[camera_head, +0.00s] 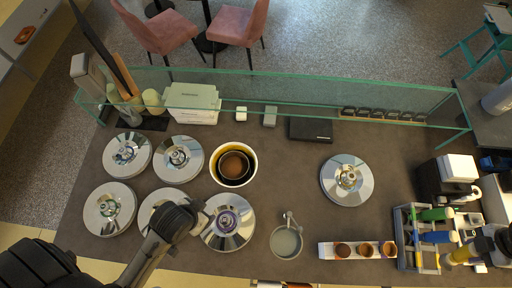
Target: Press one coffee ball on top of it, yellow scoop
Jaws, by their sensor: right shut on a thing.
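My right gripper (487,247) reaches in at the right edge and is shut on the yellow scoop (461,255), at the rack's right side. Whether the scoop still rests in the rack is unclear. An open well (251,160) at centre left holds brown gelato (235,165). A white holder (326,251) at the front carries three small brown cups (366,250); their contents are too small to tell. My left gripper (203,216) hangs over the front lids, beside a shiny lid (229,236). Its fingers are too unclear to judge.
Several round metal lids cover the left counter, and one (347,187) lies alone at right. A bowl (286,243) with a tool stands at front centre. The rack (407,253) also holds green and blue scoops. A glass guard (290,91) runs along the back.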

